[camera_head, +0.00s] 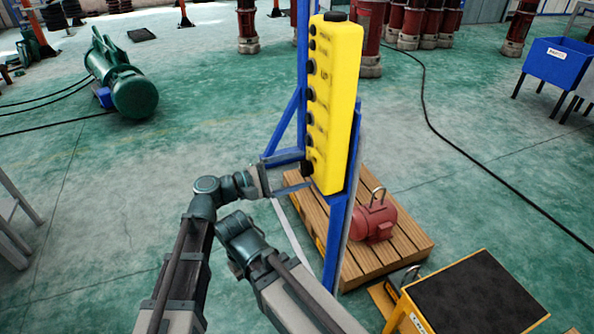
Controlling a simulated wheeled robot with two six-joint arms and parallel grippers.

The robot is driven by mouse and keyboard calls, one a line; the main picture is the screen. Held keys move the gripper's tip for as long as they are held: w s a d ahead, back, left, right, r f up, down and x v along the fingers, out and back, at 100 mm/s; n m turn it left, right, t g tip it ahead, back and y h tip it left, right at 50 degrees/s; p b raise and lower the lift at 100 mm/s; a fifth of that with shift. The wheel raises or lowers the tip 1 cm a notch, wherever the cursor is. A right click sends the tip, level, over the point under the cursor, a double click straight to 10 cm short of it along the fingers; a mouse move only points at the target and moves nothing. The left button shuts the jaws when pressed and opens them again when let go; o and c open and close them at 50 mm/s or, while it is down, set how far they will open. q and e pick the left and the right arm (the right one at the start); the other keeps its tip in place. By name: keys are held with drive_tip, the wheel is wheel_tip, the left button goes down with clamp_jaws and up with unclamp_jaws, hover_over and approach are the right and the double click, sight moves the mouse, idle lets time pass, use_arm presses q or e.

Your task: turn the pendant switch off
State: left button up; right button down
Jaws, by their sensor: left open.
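The yellow pendant (336,105) stands upright on a blue frame (336,235). A column of dark buttons runs down its left face, with a larger dark knob (307,168) at the bottom, probably the switch. I cannot read its position. My left gripper (296,178) is open at the lower left of the pendant, its fingers pointing right toward the knob. Whether they touch it I cannot tell. My right gripper does not show.
A wooden pallet (408,245) with a red motor (373,220) lies behind the frame. A black-topped yellow platform (475,295) is at the lower right. A green motor (125,85) lies at the upper left. A cable (460,150) crosses the floor at right.

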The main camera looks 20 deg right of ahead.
use_arm(q)
drive_tip(key=shift+a, duration=0.1)
drive_tip(key=a, duration=1.3)
drive_tip(key=shift+s+a, duration=0.25)
drive_tip(key=shift+a, duration=0.05)
drive_tip(key=s+a+f+m+y, duration=0.2)
drive_tip(key=a+f+y, duration=0.45)
drive_tip(key=f, duration=0.35)
drive_tip(key=s+a+f+m+y, duration=0.3)
drive_tip(key=a+f+y, duration=0.35)
drive_tip(key=f, duration=0.25)
drive_tip(key=s+a+f+m+y, duration=0.25)
drive_tip(key=a+y, duration=0.25)
drive_tip(key=a, duration=0.7)
drive_tip(key=s+d+r+m+p, duration=0.1)
drive_tip(key=s+d+r+p, duration=0.1)
drive_tip(key=d+r+p, duration=0.2)
drive_tip(key=s+d+r+m+y+p, duration=0.1)
drive_tip(key=s+d+r+m+p, duration=0.1)
drive_tip(key=d, duration=0.4)
drive_tip(key=shift+s+d+r+g+p, duration=0.4)
drive_tip(key=shift+s+r+p, duration=0.5)
drive_tip(key=shift+p, duration=0.2)
